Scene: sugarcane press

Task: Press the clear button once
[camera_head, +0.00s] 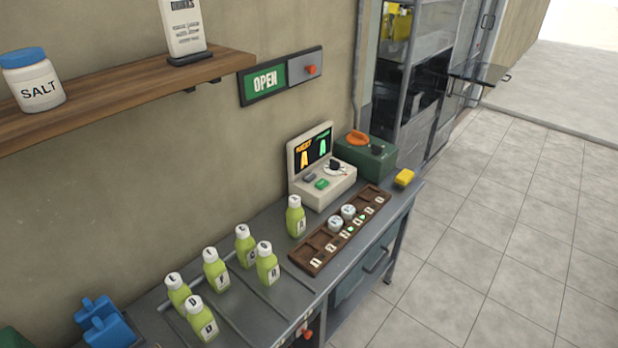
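A cream console (323,170) with an upright dark screen stands on the grey counter against the wall. The screen shows orange and green figures. On its sloped front are a green button (322,184), a dark grey button (309,177) and a round dial (334,167). Any lettering on the buttons is too small to read, so I cannot tell which is the clear button. Neither of my grippers is in view, and nothing covers the console's buttons.
Several green bottles (215,270) stand left on the counter (262,325). A wooden shelf (120,98) overhangs the left.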

